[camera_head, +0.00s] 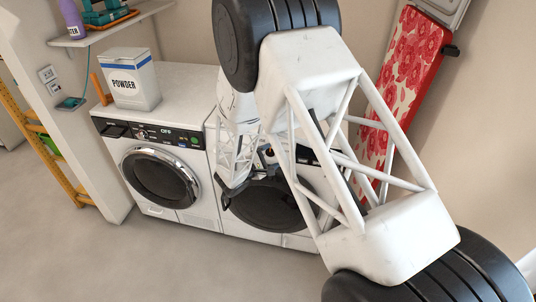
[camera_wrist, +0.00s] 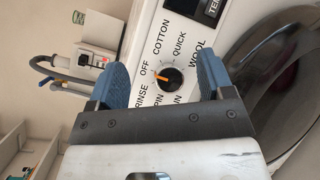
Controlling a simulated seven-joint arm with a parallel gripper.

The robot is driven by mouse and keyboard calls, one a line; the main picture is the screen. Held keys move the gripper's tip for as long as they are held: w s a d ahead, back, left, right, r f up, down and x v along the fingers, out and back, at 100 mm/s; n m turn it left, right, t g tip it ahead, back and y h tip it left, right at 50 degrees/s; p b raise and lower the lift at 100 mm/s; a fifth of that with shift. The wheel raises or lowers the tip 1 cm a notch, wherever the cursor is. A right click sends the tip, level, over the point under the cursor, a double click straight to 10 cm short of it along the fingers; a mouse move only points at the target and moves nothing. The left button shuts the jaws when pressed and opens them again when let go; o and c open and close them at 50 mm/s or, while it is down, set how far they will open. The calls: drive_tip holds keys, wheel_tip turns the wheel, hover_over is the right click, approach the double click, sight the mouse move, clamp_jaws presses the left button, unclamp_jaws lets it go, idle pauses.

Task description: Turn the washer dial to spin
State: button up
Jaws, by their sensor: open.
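The washer dial (camera_wrist: 171,79) is a round black knob with an orange pointer on a white panel, in the wrist view. Printed words such as OFF, COTTON, QUICK, WOOL and RINSE ring it. The pointer faces left, toward the OFF and RINSE side; its exact setting is hard to tell. The SPIN label (camera_wrist: 160,104) is partly hidden by my gripper. My gripper (camera_wrist: 163,66) is open, its blue fingers on either side of the dial in the picture; I cannot tell whether they touch it. In the head view, my arm largely covers the right-hand machine (camera_head: 313,180).
The machine's dark round door (camera_wrist: 280,95) is right of the fingers in the wrist view. A second white machine (camera_head: 200,163) stands at left, with a powder box (camera_head: 131,83) on top. A red floral ironing board (camera_head: 402,75) leans at right. The floor in front is clear.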

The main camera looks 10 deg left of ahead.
sight(269, 153)
drive_tip(key=a+f+n+t+y, duration=0.1)
drive_tip(key=a+f+n+y, duration=0.1)
drive_tip(key=a+f, duration=0.2)
drive_tip(key=shift+s+a+f+t, duration=0.2)
drive_tip(key=shift+a+f+t, duration=0.2)
drive_tip(key=shift+a, duration=0.3)
drive_tip(key=shift+w, duration=0.1)
drive_tip(key=shift+x, duration=3.8)
drive_tip(key=shift+d, duration=0.1)
drive_tip(key=c, duration=0.9)
